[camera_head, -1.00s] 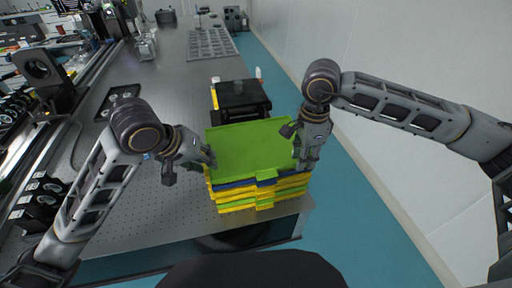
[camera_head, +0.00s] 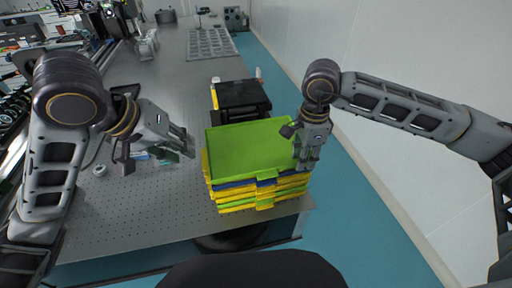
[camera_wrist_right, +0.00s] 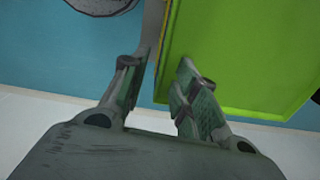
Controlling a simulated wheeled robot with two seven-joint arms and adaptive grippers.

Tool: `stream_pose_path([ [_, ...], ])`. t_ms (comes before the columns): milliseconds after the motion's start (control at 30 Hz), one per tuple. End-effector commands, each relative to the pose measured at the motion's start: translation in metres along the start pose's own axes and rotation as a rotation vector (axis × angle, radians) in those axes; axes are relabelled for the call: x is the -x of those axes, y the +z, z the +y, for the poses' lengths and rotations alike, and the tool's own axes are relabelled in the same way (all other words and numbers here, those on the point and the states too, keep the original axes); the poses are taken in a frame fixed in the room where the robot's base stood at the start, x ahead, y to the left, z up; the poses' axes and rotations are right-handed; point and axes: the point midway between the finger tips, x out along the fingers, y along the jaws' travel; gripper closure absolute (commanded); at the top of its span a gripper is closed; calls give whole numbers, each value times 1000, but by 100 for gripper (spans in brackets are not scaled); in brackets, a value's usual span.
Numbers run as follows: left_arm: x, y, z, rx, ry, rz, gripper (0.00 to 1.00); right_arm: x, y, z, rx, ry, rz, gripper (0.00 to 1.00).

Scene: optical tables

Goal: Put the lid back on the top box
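A stack of shallow boxes (camera_head: 262,203) in yellow, blue and green stands at the table's near right corner. A flat green piece with a low rim (camera_head: 250,150) tops the stack; I cannot tell whether it is the lid or the top box's open inside. My left gripper (camera_head: 160,155) is open and empty, left of the stack and apart from it. My right gripper (camera_head: 306,165) is at the stack's right edge. In the right wrist view its open fingers (camera_wrist_right: 163,88) lie either side of the green piece's edge (camera_wrist_right: 240,60), with a gap between them.
A black device (camera_head: 240,100) stands just behind the stack. A small white ring and other small items (camera_head: 100,170) lie on the perforated table (camera_head: 160,215) to the left. A grey grid rack (camera_head: 211,43) lies farther back. The white wall is at right.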

Motion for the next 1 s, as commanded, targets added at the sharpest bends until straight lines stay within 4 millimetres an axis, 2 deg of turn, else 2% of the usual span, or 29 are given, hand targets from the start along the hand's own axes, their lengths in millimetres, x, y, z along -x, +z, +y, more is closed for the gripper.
stream_pose_path([
  [667, 4, 0, 0, 1, 0, -1, 73, 3, 0, 0, 0, -1, 0, 70],
  [867, 4, 0, 0, 1, 0, -1, 73, 18, 0, 0, 0, -1, 0, 70],
  [1000, 4, 0, 0, 1, 0, -1, 73, 36, 0, 0, 0, -2, 0, 70],
])
